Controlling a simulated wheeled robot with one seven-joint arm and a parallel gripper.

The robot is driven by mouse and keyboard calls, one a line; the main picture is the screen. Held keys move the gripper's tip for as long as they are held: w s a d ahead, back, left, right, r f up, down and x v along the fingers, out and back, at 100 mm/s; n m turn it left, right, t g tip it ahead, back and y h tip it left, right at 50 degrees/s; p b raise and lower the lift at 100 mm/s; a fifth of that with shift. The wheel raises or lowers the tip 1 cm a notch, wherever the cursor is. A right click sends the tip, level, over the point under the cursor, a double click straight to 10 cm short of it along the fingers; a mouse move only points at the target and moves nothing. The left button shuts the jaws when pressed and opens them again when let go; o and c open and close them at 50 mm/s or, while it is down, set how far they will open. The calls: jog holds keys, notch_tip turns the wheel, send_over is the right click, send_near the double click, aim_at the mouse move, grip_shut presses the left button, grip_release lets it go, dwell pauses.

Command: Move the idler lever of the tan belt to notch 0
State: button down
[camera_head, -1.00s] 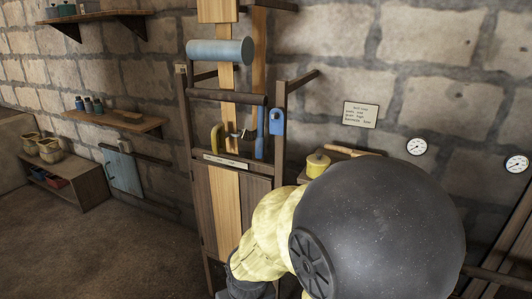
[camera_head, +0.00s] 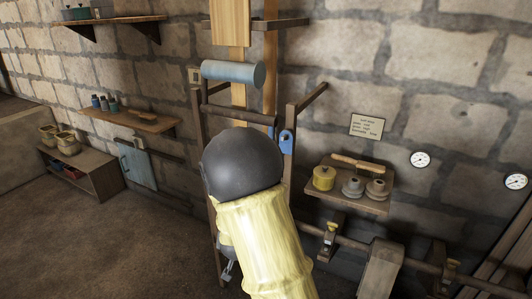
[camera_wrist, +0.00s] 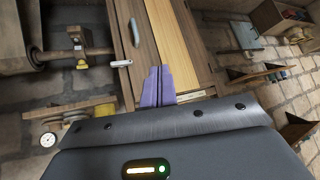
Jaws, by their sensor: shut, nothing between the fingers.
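The tan belt (camera_head: 231,22) runs down a dark wooden frame, past a blue roller (camera_head: 232,73). My arm hides its lower part in the head view. In the wrist view, a light tan strip (camera_wrist: 170,35) runs between darker boards, just beyond my gripper (camera_wrist: 158,72). The purple fingers are together and empty, pointing at the boards. A pale label plate (camera_wrist: 190,96) lies beside the fingers. I cannot make out the idler lever or its notches in either view now. My gripper is hidden behind my arm in the head view.
A blue tag-shaped piece (camera_head: 287,141) hangs on the frame's right post. Wall shelves and a low cabinet (camera_head: 90,177) are at left. Floor at left is clear.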

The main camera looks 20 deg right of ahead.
jog(key=w+d+r+m+t+h+p, duration=0.2)
jog(key=w+d+r+t+h+p, duration=0.2)
jog(key=w+d+r+h+p, duration=0.3)
notch_tip(320, 180, up, 4)
jog(key=d+h+p, duration=0.1)
jog(key=p, duration=0.4)
jog(key=shift+w+r+m+t+p, duration=0.15)
jog(key=shift+m+t+p, duration=0.15)
jog(key=shift+m, duration=0.1)
jog(key=shift+w, duration=0.1)
jog(key=p+x, duration=0.7)
jog(key=x, duration=0.7)
jog(key=b, duration=0.2)
jog(key=d+t+h+b, duration=0.1)
jog(key=b, duration=0.2)
jog(key=shift+w+d, duration=0.25)
jog(key=shift+w, duration=0.1)
